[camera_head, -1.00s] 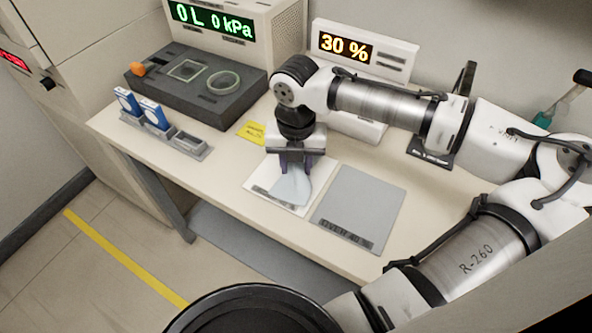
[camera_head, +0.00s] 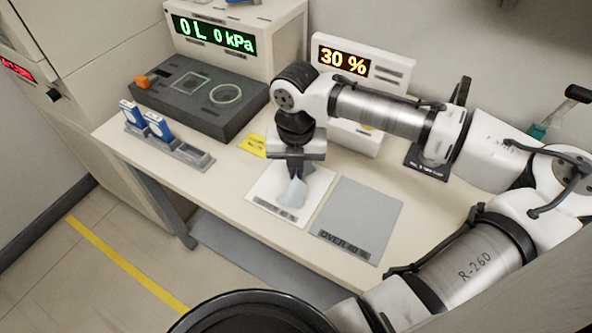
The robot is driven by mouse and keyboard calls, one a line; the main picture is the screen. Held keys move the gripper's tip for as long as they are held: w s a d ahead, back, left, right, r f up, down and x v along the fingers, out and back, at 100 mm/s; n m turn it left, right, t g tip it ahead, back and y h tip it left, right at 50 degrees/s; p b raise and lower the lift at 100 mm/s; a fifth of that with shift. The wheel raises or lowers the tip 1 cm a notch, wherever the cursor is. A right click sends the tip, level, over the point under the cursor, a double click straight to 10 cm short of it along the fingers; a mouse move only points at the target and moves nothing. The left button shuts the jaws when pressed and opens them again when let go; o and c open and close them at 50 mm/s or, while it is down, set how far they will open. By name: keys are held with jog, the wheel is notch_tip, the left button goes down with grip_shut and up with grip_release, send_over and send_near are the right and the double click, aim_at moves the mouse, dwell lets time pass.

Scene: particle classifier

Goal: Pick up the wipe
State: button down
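The wipe (camera_head: 292,194) is a small pale blue-grey cloth over the white mat (camera_head: 262,187) at the table's front. It is gathered into a peak at the top. My gripper (camera_head: 297,177) points down at it, with its dark fingers close together on the peak of the cloth. The fingers look shut on the wipe. The lower part of the wipe hangs at or just above the mat; I cannot tell whether it still touches. The gripper body hides the back of the mat.
A grey mat (camera_head: 362,215) labelled "OVER" lies just right. A dark block (camera_head: 190,107) and a rack with blue items (camera_head: 158,128) stand left. Two display units, "0 L 0 kPa" (camera_head: 212,35) and "30 %" (camera_head: 344,60), stand behind. A yellow note (camera_head: 252,145) lies behind the white mat.

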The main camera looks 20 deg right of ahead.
notch_tip(320, 180, up, 10)
jog(key=p, duration=0.7)
jog(key=shift+f+p, duration=0.2)
jog(key=shift+p, duration=0.15)
